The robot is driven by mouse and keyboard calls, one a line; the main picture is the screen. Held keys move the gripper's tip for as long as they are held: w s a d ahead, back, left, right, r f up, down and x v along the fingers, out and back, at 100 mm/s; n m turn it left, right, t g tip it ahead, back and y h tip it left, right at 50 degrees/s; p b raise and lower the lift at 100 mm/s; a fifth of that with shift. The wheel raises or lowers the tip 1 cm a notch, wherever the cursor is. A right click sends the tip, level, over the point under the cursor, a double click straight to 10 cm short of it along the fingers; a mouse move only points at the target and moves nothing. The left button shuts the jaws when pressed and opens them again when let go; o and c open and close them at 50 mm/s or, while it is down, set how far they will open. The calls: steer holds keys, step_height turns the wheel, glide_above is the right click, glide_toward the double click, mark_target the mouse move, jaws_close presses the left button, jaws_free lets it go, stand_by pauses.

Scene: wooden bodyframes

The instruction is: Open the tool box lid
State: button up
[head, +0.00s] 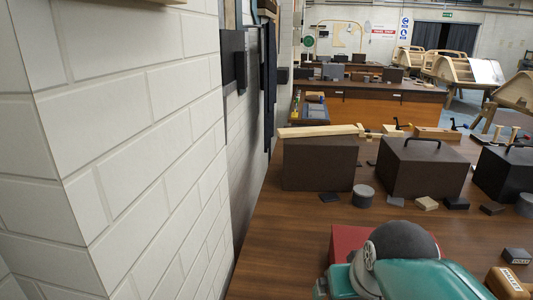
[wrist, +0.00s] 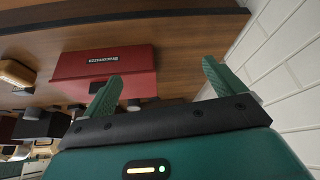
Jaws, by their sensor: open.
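The red tool box (head: 346,243) stands on the wooden bench, mostly hidden behind my green arm in the head view. In the wrist view the red tool box (wrist: 132,62) shows a dark label with white lettering, and its lid looks shut. My gripper (wrist: 161,72) has its two green fingers spread wide with nothing between them. The left finger overlaps the tool box in the picture; the right finger is beside it, towards the white wall. I cannot tell the gap in depth, and no grip on the lid shows.
A white block wall (head: 130,130) runs close along the left. Dark boxes (head: 320,163) (head: 424,167), a grey cylinder (head: 363,196) and small blocks (head: 427,203) stand farther back on the bench (head: 290,240). The bench is clear left of the tool box.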

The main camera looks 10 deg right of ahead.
step_height(320, 180, down, 2)
steer(key=s+a, duration=0.3)
steer(key=w+d+r+m, duration=0.1)
steer(key=w+d+r, duration=0.1)
steer(key=w+d, duration=0.35)
steer(key=w+d+r+m+g+h, duration=0.1)
steer(key=w+d+r, duration=0.15)
steer(key=d, duration=0.65)
steer(key=w+d+r, duration=0.2)
steer(key=w+d, duration=0.2)
steer(key=d, duration=0.3)
steer(key=x, duration=1.3)
steer(key=shift+a+f, duration=0.3)
steer(key=shift+f, duration=0.15)
steer(key=c, duration=1.4)
